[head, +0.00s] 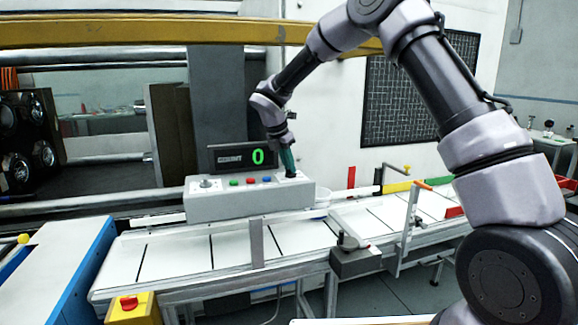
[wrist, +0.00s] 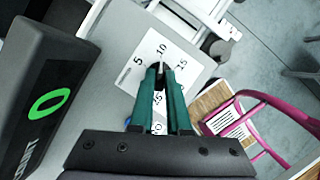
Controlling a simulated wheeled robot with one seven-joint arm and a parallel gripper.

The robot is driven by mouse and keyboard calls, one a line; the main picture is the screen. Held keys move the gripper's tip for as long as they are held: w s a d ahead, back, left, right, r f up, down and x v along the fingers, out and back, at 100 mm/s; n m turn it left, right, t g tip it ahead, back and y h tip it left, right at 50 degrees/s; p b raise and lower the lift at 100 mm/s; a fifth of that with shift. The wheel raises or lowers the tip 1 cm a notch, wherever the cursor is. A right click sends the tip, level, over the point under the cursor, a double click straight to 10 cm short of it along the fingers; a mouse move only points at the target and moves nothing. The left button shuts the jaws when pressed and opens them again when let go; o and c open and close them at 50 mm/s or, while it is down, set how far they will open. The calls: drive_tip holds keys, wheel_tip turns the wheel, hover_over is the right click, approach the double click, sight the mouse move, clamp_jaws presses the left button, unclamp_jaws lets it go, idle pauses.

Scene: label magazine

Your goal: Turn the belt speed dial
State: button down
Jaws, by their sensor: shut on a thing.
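The belt speed dial (wrist: 161,68) is small and mostly hidden between my fingertips in the wrist view. It sits on a white scale plate (wrist: 185,72) with the numbers 5, 10 and 15 showing around it. My gripper (head: 290,176) points down at the right end of the grey control box (head: 245,206). In the wrist view its green fingers (wrist: 162,72) are shut on the dial. I cannot tell exactly which mark the dial points to.
A count display (head: 240,157) showing a green 0 stands at the back of the box. Green, red and blue buttons (head: 250,181) and a small knob (head: 206,183) lie left of my gripper.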

drive_tip(key=m+g, duration=0.1)
drive_tip(key=m, duration=0.2)
drive_tip(key=m+h, duration=0.1)
drive_tip(key=m, duration=0.1)
drive_tip(key=shift+w+a+m+g, duration=0.15)
drive_tip(key=shift+m+g, duration=0.25)
drive_tip(key=m+g, duration=0.1)
drive_tip(key=m, duration=0.2)
drive_tip(key=m+g, duration=0.1)
drive_tip(key=m, duration=0.1)
drive_tip(key=shift+w+m, duration=0.2)
drive_tip(key=shift+m, duration=0.2)
drive_tip(key=shift+g, duration=0.3)
drive_tip(key=c, duration=0.9)
unclamp_jaws()
drive_tip(key=shift+v, duration=3.75)
drive_tip(key=shift+a, duration=0.1)
